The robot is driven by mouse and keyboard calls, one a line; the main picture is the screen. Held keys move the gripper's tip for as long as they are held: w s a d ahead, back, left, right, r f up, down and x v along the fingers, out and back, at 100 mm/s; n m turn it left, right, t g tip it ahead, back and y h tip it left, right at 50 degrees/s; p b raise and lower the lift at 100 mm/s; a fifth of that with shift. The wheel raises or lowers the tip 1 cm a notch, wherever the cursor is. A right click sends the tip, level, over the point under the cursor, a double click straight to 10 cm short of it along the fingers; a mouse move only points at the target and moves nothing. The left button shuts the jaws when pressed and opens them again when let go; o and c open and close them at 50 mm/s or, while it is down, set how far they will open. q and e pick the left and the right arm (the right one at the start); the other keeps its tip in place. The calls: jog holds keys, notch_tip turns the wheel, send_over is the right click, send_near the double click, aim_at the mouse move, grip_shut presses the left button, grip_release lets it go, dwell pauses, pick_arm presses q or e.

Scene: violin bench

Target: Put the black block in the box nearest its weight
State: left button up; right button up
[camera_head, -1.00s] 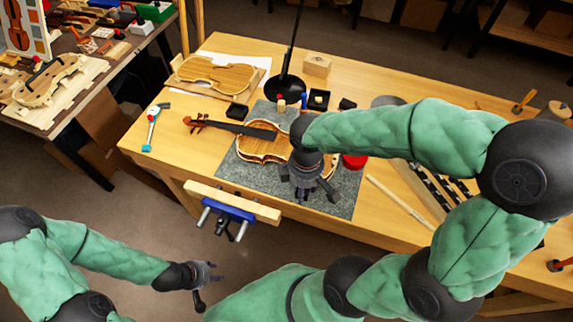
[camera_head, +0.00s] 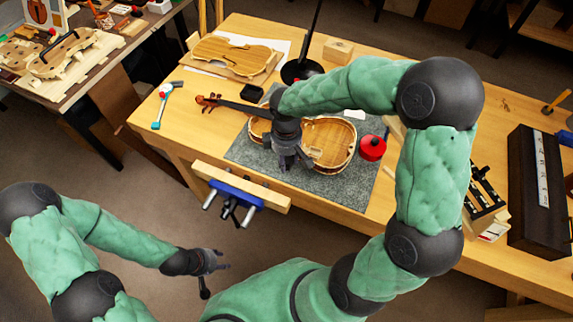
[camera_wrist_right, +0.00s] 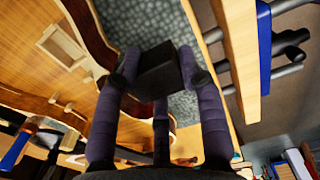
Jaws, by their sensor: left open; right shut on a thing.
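The black block (camera_wrist_right: 158,72) is between the fingertips of my right gripper (camera_wrist_right: 163,82) in the right wrist view. In the head view my right gripper (camera_head: 290,160) is above the waist of the open violin body (camera_head: 328,145), and the block cannot be made out there. A small black box (camera_head: 252,93) stands on the bench beside the violin's neck. Other boxes are not clearly seen; my right arm covers that area. My left gripper (camera_head: 218,264) is open and empty, low in front of the bench.
The violin lies on a grey mat (camera_head: 250,158). A red round container (camera_head: 372,147) is at its right end. A vise (camera_head: 238,190) sticks out from the front edge. A lamp base (camera_head: 302,70), a wooden block (camera_head: 338,50) and a violin plate (camera_head: 233,54) are behind.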

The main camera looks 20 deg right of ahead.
aim_at(287, 165)
notch_tip(287, 165, down, 3)
jog(key=shift+f+b, duration=0.2)
jog(key=shift+b, duration=0.7)
jog(key=shift+r, duration=0.1)
jog(key=o, duration=1.2)
jog(key=shift+f, duration=0.2)
jog(key=shift+o, duration=0.2)
jog(key=shift+r, duration=0.1)
